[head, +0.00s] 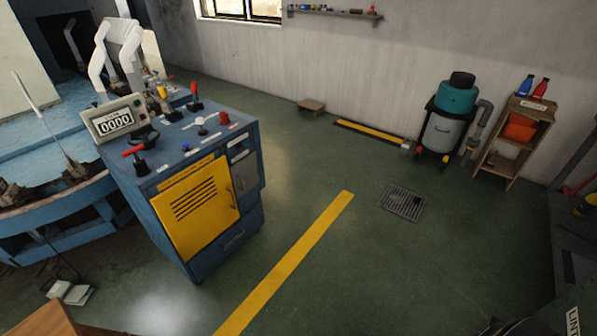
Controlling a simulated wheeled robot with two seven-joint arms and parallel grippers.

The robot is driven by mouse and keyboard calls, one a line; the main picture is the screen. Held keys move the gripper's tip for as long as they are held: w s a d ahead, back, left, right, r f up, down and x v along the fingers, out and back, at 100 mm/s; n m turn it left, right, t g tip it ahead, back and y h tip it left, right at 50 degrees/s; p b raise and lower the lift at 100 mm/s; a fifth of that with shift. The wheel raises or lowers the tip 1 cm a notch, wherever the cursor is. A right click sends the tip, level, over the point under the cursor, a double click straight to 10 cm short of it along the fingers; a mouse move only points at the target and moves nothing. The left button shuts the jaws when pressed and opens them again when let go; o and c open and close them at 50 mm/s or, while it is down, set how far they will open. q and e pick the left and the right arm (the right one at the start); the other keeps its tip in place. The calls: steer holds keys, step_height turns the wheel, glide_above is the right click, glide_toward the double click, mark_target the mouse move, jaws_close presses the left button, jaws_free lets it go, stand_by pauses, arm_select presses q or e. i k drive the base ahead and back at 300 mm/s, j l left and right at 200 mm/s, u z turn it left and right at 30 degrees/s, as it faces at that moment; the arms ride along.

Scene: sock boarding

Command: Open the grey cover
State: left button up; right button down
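A blue control cabinet (229,257) stands left of the middle. Neither of my grippers is in view.
A counter box (114,119) reading 0000 and several knobs and levers sit on the cabinet top. White leg-shaped forms (124,50) stand behind. A floor grate (402,202), a teal-topped tank (447,121) and a wooden shelf (512,143) are right.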

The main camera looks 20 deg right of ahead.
mark_target(244, 175)
steer(key=z, duration=0.25)
steer(key=i+l, duration=0.15)
steer(key=l, duration=0.2)
steer(key=i+l+u, duration=0.2)
steer(key=i+l, duration=0.15)
steer(key=l, duration=0.3)
steer(key=i+l, duration=0.15)
steer(key=l, duration=0.2)
steer(key=i+l+u, duration=0.1)
steer(key=l, duration=0.25)
